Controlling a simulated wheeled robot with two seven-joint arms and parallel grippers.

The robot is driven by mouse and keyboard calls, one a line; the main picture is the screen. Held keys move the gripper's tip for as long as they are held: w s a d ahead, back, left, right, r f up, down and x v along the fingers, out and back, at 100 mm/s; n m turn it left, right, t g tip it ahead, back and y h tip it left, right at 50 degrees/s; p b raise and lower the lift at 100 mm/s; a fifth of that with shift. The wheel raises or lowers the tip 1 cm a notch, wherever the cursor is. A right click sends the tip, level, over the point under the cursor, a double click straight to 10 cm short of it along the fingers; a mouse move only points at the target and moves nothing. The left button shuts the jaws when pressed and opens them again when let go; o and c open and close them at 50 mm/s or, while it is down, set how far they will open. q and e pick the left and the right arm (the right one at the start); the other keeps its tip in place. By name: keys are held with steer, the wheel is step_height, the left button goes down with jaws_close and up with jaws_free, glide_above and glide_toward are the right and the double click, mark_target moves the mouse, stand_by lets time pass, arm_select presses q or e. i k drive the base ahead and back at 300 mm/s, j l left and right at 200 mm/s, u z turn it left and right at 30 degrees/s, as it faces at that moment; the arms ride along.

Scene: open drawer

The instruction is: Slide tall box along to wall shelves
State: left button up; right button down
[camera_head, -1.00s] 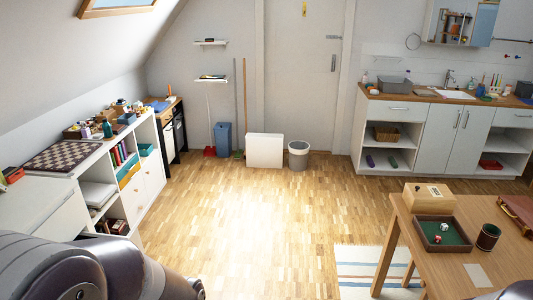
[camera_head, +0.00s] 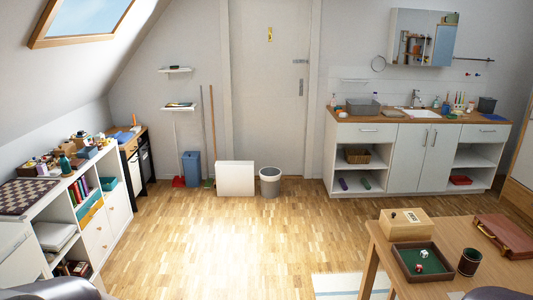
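A plain white box (camera_head: 235,178) stands upright on the wooden floor in front of the door, with a grey bin at its right. It is the likely tall box. Two small white wall shelves, the upper one (camera_head: 174,69) and the lower one (camera_head: 179,107), are on the back wall left of the door. The lower shelf holds a few small things. The box stands to the right of the shelves and below them. Only parts of my arms show at the bottom edge. Neither gripper is in view.
A blue container (camera_head: 192,168) stands between the box and the left corner, with brooms beside it. The grey bin (camera_head: 270,182) stands close to the box's right side. The middle floor is clear. A wooden table (camera_head: 455,262) is at front right, a white cabinet (camera_head: 117,207) at left.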

mark_target(234, 178)
steer(key=i, duration=1.45)
steer(key=i+u, duration=0.1)
steer(key=i, duration=1.4)
steer(key=i+l, duration=0.1)
steer(key=i, duration=1.35)
steer(key=i+l, duration=0.1)
steer(key=i, duration=1.4)
steer(key=i+l+u, duration=0.1)
steer(key=i+u, duration=0.3)
steer(key=i+l+u, duration=0.35)
steer(key=i, duration=0.2)
steer(key=i+l+u, duration=0.25)
steer(key=i+u, duration=0.15)
steer(key=i, duration=0.1)
